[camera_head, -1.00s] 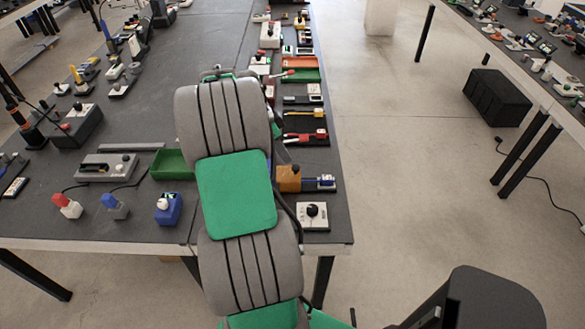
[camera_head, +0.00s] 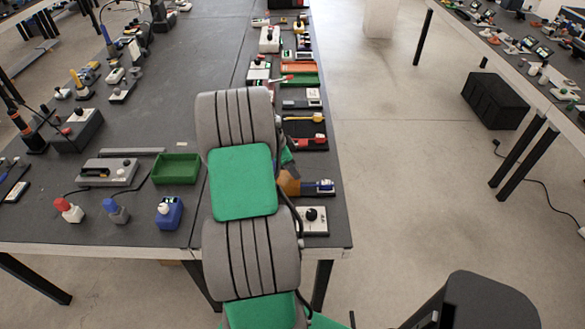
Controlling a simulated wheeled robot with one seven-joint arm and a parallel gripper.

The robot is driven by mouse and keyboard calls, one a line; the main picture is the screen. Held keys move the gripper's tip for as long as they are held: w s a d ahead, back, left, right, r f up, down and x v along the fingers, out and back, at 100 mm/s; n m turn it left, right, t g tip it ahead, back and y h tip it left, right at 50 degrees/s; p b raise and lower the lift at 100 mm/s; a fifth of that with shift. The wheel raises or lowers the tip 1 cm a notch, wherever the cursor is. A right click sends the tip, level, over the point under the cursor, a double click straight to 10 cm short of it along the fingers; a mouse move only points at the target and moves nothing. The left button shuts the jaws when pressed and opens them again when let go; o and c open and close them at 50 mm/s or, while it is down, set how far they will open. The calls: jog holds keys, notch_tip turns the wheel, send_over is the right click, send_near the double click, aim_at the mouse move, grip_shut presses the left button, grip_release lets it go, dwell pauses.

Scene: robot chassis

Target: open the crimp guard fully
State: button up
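An orange-brown block-like part (camera_head: 291,187) stands at the right edge of the near table, with a small blue and grey piece (camera_head: 325,186) at its right. It may be the crimp guard, but I cannot tell for sure, nor how far it is open. My arm covers its left side. My gripper is mostly hidden behind my grey and green arm; small grey and teal parts at the end of the arm (camera_head: 288,163) show just above the orange-brown part. I cannot see the fingertips or whether they touch it.
A white plate with a black knob (camera_head: 312,217) lies in front of the orange-brown part. Red-handled (camera_head: 309,142) and yellow-handled tools lie behind it. A green tray (camera_head: 176,169) and a blue box (camera_head: 168,212) are left of my arm.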

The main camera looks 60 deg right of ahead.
grip_shut()
dwell(1.0)
